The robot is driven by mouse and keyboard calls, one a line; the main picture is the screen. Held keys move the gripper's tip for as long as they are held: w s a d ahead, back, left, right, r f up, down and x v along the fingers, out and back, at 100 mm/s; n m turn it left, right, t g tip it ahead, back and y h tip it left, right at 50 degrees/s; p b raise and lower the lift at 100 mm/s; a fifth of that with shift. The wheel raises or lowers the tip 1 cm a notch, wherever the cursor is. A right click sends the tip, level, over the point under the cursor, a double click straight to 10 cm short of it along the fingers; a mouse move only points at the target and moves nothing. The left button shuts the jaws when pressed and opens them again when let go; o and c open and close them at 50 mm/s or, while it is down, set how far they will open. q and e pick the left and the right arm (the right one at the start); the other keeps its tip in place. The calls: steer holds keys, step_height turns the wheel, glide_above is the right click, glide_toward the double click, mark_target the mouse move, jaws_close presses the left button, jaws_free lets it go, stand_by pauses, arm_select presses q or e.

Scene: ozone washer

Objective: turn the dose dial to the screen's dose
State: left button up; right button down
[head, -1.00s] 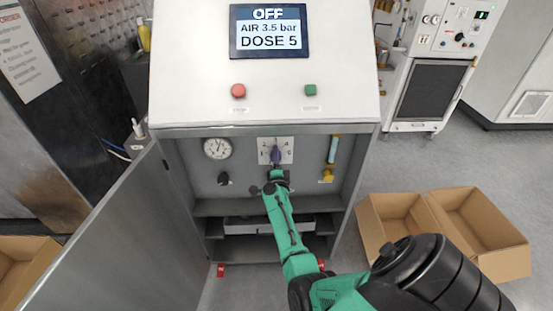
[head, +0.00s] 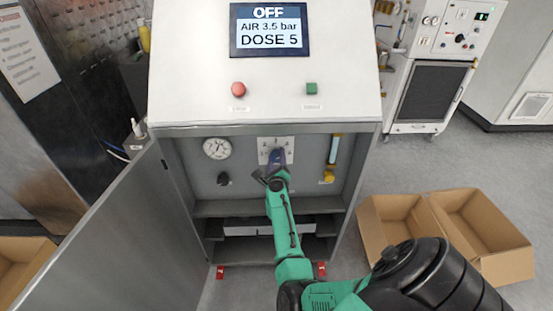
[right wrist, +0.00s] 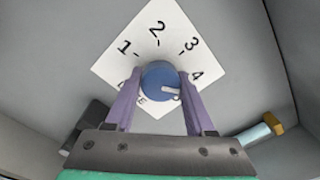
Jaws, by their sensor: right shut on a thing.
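The screen (head: 269,30) on the sloped panel reads OFF, AIR 3.5 bar, DOSE 5. The dose dial (right wrist: 158,80) is a round blue knob with a white pointer mark on a white number plate (right wrist: 157,27). The numbers 1, 2, 3 and 4 show; the lower part of the plate is partly hidden by my fingers. The pointer aims right and slightly down, below the 4. My right gripper (right wrist: 158,90) has its purple fingers on either side of the dial, shut on it.
A pressure gauge (head: 216,148) and a black knob (head: 223,179) are left of the plate. A flow tube with a yellow fitting (head: 328,176) is at right. Red (head: 238,89) and green (head: 311,88) buttons sit above. The cabinet door (head: 125,240) stands open at left.

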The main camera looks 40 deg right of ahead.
steer(key=m, duration=0.4)
steer(key=shift+r+m, duration=0.1)
steer(key=shift+m, duration=2.2)
steer(key=shift+c, duration=1.4)
jaws_free()
steer(key=shift+a, duration=0.1)
